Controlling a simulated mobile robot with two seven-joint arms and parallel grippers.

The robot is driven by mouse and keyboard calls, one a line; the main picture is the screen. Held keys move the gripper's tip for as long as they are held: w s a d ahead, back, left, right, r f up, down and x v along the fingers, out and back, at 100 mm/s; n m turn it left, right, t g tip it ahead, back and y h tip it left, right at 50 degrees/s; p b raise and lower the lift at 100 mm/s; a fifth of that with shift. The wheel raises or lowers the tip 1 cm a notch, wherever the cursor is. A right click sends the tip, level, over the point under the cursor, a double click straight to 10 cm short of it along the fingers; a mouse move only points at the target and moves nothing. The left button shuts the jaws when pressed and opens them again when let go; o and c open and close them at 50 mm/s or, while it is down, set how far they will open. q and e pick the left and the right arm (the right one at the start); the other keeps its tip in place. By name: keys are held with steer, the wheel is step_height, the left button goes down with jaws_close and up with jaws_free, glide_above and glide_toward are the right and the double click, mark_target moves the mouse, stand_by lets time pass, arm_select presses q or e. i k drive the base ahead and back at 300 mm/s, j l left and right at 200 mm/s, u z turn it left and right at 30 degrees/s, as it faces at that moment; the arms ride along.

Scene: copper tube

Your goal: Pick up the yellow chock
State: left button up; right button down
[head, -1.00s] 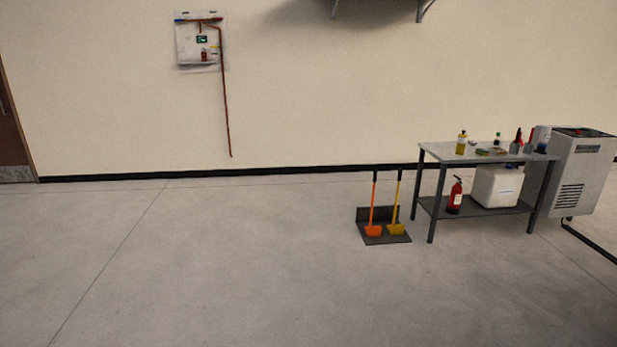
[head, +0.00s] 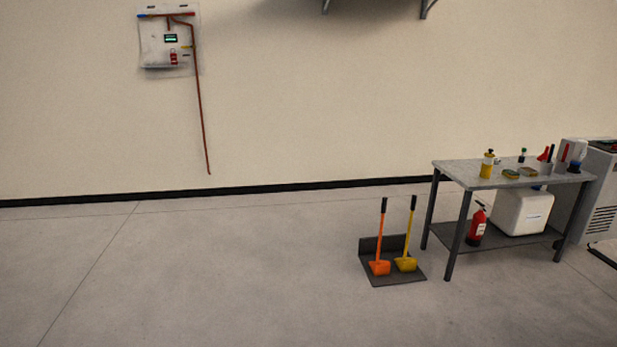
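The yellow chock (head: 406,264) stands on a dark grey holder (head: 397,282) on the floor, in the middle right of the head view. It has a yellow block at the bottom and a long upright handle with a black grip at the top. An orange chock (head: 380,267) of the same shape stands just left of it on the same holder. Neither of my grippers shows in the head view.
A grey metal table (head: 455,170) with bottles and small items stands right of the holder. A red fire extinguisher (head: 477,226) and a white container (head: 521,212) sit on its lower shelf. A grey machine (head: 603,190) stands at the far right. The floor left of the holder is clear.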

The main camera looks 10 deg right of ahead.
mark_target(405, 264)
steer(key=i+z, duration=0.65)
steer(key=i, duration=0.25)
steer(key=i+j+z, duration=0.2)
steer(key=i+z, duration=0.15)
steer(key=i+l+z, duration=0.1)
steer(key=i, duration=0.4)
steer(key=i+l, duration=0.15)
steer(key=i, duration=0.35)
steer(key=u, duration=0.15)
steer(key=i+l, duration=0.2)
steer(key=i, duration=0.15)
steer(key=i+l, duration=0.2)
steer(key=i, duration=0.2)
